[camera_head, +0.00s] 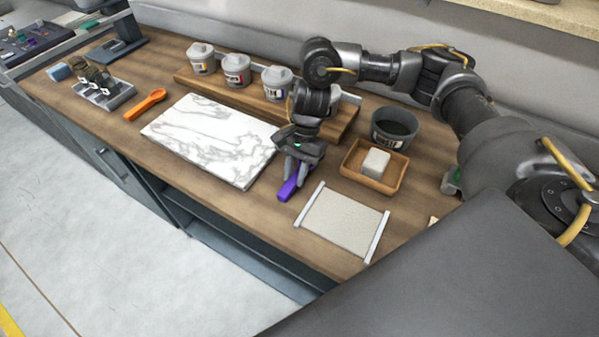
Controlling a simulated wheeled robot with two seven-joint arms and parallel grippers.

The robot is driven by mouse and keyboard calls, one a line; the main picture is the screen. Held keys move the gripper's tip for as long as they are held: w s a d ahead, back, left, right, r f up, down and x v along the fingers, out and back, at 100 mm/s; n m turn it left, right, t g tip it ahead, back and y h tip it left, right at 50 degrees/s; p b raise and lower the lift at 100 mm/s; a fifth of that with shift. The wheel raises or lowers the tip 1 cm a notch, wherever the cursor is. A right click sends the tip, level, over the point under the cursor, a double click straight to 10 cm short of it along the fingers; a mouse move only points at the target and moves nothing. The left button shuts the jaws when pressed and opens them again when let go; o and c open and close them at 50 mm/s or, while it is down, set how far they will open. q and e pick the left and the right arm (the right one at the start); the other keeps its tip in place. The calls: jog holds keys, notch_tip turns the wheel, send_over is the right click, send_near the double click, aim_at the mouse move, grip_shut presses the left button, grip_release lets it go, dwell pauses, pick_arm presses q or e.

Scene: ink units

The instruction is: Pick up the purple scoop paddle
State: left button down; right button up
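The purple scoop paddle (287,191) lies on the wooden counter, between the marble slab and the pale grey mat. Its near end shows; its far part is hidden under my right gripper. My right gripper (298,181) points down over the paddle, with its fingers at the paddle's far part. The fingers look to be on either side of it, but I cannot tell whether they are closed on it. My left gripper is not in view.
The marble slab (211,138) lies to the left, with an orange scoop (146,104) beyond it. Lidded tubs (237,70) stand on a wooden riser behind. A dark bowl (394,128), a wooden tray (359,174) with a white block, and the grey mat (342,221) are to the right.

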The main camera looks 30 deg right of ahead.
grip_shut()
jog(key=shift+r, duration=0.15)
jog(key=shift+r+b, duration=0.5)
jog(key=shift+r, duration=0.05)
jog(key=s+d+r+b, duration=0.2)
jog(key=s+r+b, duration=0.1)
jog(key=s+r, duration=0.8)
jog(key=shift+s+r+b, duration=0.3)
jog(key=shift+s+b, duration=0.05)
jog(key=shift+s, duration=1.05)
